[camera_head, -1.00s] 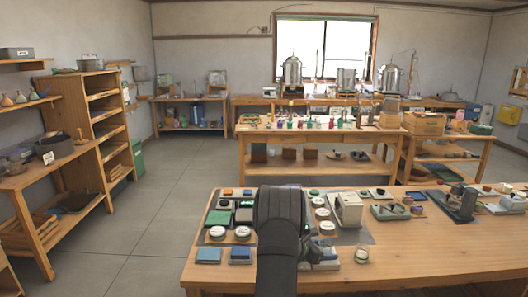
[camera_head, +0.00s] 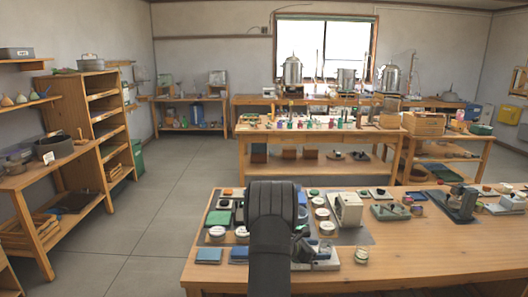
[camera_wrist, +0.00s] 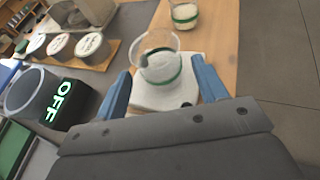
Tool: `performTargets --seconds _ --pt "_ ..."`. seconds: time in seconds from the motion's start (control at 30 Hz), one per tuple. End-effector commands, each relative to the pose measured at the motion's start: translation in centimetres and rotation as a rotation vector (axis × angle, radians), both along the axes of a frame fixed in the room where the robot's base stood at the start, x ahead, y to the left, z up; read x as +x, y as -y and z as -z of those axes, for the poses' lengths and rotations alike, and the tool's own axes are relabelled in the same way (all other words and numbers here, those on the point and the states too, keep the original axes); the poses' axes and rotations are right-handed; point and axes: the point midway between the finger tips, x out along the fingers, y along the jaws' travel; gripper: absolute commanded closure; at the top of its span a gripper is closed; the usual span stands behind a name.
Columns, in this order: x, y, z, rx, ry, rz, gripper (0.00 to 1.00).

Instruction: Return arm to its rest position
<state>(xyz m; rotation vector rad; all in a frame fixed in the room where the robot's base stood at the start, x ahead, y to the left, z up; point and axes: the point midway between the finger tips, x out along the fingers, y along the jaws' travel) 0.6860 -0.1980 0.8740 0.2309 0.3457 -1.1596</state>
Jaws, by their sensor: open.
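My gripper (camera_wrist: 160,68) shows in the wrist view as two blue fingers spread apart. A clear glass cup (camera_wrist: 160,66) with a green band and pale contents appears between the fingers, standing on a white square plate (camera_wrist: 152,101). The fingers look apart from the cup, and I see no grip on it. In the head view my dark arm rises at the front of the near bench (camera_head: 430,262) and hides most of the gripper.
A second banded jar (camera_head: 361,256) stands right of the arm; it also shows in the wrist view (camera_wrist: 184,14). Bare floor (camera_head: 150,215) lies left of the bench.

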Motion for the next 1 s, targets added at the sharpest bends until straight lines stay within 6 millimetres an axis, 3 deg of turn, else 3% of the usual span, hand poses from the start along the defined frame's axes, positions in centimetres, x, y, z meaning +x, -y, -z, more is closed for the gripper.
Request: performTargets --seconds 0.2,0.4,1.0 --pt "1.4 3.4 1.9 0.0 0.0 0.001 0.35" --pt "1.4 3.2 -2.9 0.0 0.005 0.001 0.35" --pt "-6.6 10.1 -8.9 -0.002 0.001 0.004 0.35"
